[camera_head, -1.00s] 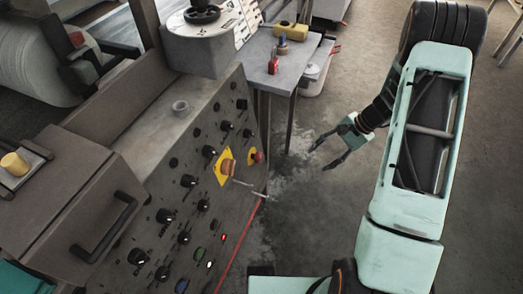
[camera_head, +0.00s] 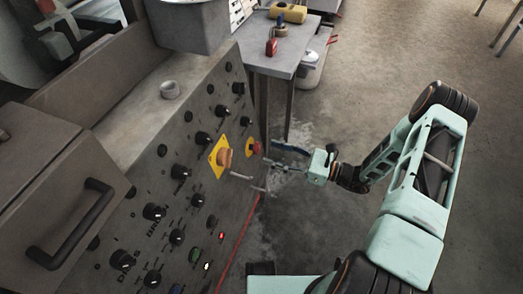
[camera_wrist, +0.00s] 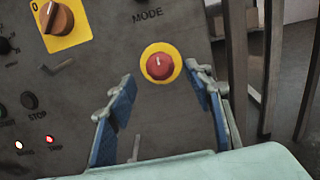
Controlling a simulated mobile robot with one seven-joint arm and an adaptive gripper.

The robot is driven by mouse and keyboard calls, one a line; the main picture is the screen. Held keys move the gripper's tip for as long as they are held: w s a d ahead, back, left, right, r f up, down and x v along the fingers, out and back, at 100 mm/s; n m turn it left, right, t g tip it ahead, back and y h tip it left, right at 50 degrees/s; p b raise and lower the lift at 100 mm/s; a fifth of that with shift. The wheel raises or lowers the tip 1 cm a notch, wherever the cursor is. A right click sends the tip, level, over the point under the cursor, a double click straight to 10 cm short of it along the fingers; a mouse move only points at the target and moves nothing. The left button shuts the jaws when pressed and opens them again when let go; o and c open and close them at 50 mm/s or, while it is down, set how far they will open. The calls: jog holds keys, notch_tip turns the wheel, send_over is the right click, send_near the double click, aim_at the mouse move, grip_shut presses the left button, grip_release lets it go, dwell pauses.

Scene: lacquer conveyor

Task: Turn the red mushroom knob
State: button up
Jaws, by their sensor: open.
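The red mushroom knob (camera_head: 254,147) sits on a yellow round plate on the grey control panel (camera_head: 150,215). In the wrist view the red knob (camera_wrist: 160,66) is just beyond and between my fingertips, with a white mark on its face. My gripper (camera_head: 272,154) is open and points at the knob from the right; in the wrist view its blue-padded fingers (camera_wrist: 160,85) stand on either side, apart from the knob. The knob is fully visible in the wrist view.
An orange rotary switch (camera_head: 224,158) on a yellow plate is left of the knob. Several black knobs cover the panel. A grey table (camera_head: 285,62) with small items stands behind. Table legs (camera_wrist: 272,70) are close on the right in the wrist view. The floor at right is clear.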

aim_at(257, 148)
jog(key=x, duration=0.4)
jog(key=shift+w+a+b, duration=0.15)
jog(key=shift+a+b, duration=0.15)
jog(key=shift+a, duration=0.05)
jog(key=c, duration=1.2)
jog(key=shift+o, duration=0.2)
